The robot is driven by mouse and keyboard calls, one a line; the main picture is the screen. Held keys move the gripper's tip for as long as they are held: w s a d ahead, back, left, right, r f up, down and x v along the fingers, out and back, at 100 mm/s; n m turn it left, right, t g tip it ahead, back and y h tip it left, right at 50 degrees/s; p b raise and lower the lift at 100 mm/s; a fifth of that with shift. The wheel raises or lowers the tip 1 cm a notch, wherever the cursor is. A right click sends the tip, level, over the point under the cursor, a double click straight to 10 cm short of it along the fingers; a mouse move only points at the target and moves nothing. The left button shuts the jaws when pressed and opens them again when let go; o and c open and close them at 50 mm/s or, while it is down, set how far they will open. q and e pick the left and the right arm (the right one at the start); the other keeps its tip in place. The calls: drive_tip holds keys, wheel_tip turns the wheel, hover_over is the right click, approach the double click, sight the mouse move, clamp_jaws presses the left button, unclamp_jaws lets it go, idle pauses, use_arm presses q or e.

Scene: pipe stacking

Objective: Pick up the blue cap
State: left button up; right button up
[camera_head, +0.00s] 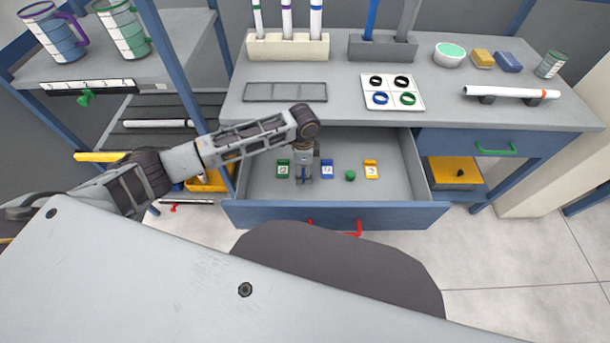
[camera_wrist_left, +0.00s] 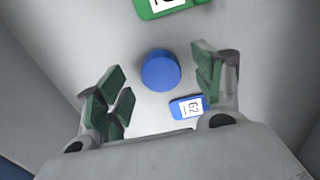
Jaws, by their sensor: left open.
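The blue cap (camera_wrist_left: 160,70) is a round disc on the drawer floor in the left wrist view. It lies between the open green-padded fingers of my left gripper (camera_wrist_left: 160,86), with clear space on both sides and no visible contact. In the head view my left gripper (camera_head: 303,177) points down into the open drawer (camera_head: 400,190), and it hides the blue cap there. My right gripper is in neither view.
A blue numbered tag (camera_wrist_left: 187,107) lies close to the cap, and a green tag (camera_head: 283,169) is to the left. Drawer walls surround the gripper. The grey worktop (camera_head: 440,117) is behind.

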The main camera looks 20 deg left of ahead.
use_arm(q)
drive_tip(key=shift+f, duration=0.8)
drive_tip(key=c, duration=0.9)
